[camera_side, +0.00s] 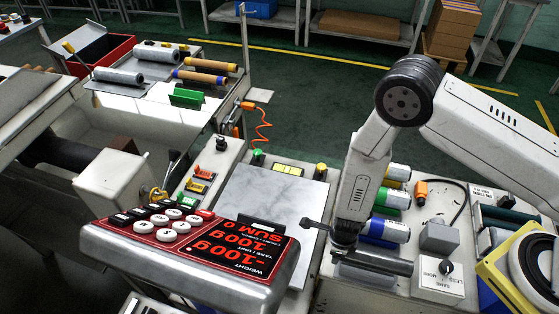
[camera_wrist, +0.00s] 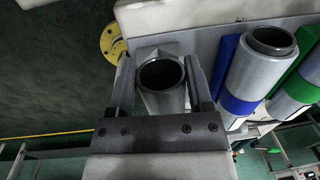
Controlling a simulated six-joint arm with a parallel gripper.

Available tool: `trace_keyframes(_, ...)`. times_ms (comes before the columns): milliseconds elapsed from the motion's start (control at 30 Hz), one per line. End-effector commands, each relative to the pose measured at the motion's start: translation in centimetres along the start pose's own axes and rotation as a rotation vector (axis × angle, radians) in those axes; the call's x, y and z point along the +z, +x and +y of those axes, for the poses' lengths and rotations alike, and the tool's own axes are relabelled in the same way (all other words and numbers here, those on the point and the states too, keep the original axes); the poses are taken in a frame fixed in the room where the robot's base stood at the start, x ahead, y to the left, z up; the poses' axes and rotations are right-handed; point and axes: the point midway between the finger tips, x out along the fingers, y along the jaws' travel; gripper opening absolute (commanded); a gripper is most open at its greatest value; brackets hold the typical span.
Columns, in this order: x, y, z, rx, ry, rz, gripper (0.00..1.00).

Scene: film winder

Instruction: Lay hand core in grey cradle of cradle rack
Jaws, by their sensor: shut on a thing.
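The hand core (camera_side: 385,263) is a dark grey hollow tube, lying roughly level under my gripper (camera_side: 345,252) in the side view. In the wrist view my gripper (camera_wrist: 162,92) has one jaw on each side of the core (camera_wrist: 165,98), shut on it, with its open end showing. The cradle rack holds rolls in a blue cradle (camera_wrist: 228,70) and a green cradle (camera_wrist: 290,82); the core runs roughly parallel to them, beside the blue one. A light grey piece (camera_wrist: 150,50) behind the core seems to be the grey cradle, mostly hidden. I cannot tell whether the core touches it.
A roll in the blue cradle (camera_side: 390,231) stands close behind the core. A grey block (camera_side: 439,237) and a switch box (camera_side: 438,278) stand to its right. The weighing scale display (camera_side: 240,247) and a bare metal plate (camera_side: 275,200) are to the left.

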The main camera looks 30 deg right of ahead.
Motion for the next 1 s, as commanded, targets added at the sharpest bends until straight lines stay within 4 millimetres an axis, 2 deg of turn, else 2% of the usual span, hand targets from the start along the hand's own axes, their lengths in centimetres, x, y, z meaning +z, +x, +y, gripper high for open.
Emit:
trace_keyframes(333,0.0,2.6,0.2,-0.001,0.0,0.0,0.0)
trace_keyframes(767,0.0,3.1,0.3,0.0,0.0,0.0,0.0)
trace_keyframes(800,0.0,3.1,0.3,0.0,0.0,0.0,0.69)
trace_keyframes(900,0.0,3.1,0.3,0.0,0.0,-0.001,1.0)
trace_keyframes(1000,0.0,3.1,0.3,0.0,0.0,0.0,1.0)
